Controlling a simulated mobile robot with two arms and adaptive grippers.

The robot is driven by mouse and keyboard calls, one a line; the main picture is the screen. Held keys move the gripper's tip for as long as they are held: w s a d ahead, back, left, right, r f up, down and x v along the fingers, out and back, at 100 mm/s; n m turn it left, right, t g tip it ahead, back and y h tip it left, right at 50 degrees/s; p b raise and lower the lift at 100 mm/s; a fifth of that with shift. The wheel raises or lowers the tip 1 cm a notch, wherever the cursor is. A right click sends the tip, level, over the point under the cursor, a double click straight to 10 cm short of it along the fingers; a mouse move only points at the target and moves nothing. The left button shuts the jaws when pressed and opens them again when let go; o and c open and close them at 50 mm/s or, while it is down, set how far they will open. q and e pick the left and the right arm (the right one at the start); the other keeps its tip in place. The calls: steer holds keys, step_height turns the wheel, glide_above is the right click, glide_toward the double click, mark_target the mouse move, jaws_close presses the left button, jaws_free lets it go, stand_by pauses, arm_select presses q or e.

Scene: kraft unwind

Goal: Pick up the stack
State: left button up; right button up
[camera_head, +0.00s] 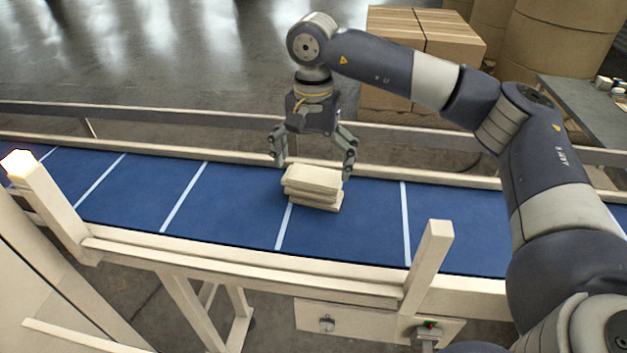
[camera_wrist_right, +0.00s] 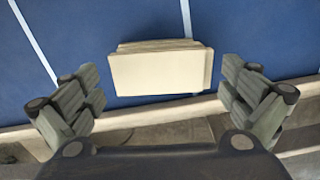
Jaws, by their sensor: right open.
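The stack (camera_head: 313,186) is a few flat cream pieces lying on one another, slightly offset, on the blue conveyor belt (camera_head: 240,200). In the right wrist view the stack (camera_wrist_right: 158,73) lies ahead of the fingers, its broad top face showing. My right gripper (camera_head: 314,165) is open and empty, pointing down above and just behind the stack. Its two fingers are spread wider than the stack, one to each side in the wrist view (camera_wrist_right: 165,108). I cannot tell from the pictures whether a finger touches the stack. My left gripper is not in view.
The conveyor's near rail (camera_head: 240,262) has an upright post (camera_head: 428,262) at its right. The far rail (camera_head: 220,118) runs behind the belt. Cardboard boxes (camera_head: 430,35) and large brown rolls (camera_head: 560,40) stand beyond it. The belt left of the stack is clear.

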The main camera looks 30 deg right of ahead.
mark_target(313, 173)
steer(key=f, duration=0.1)
steer(key=f+p, duration=0.1)
steer(key=f, duration=0.1)
steer(key=f+p, duration=0.1)
steer(key=f, duration=0.1)
steer(key=shift+w+d, duration=0.3)
steer(key=shift+w, duration=0.1)
steer(key=shift+f, duration=0.3)
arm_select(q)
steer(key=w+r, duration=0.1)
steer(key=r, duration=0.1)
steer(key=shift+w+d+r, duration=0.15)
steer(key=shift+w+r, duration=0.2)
arm_select(e)
steer(key=shift+f, duration=0.1)
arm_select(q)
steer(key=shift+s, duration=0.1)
arm_select(e)
steer(key=shift+c, duration=0.6)
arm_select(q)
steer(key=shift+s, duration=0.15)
arm_select(e)
steer(key=c, duration=0.7)
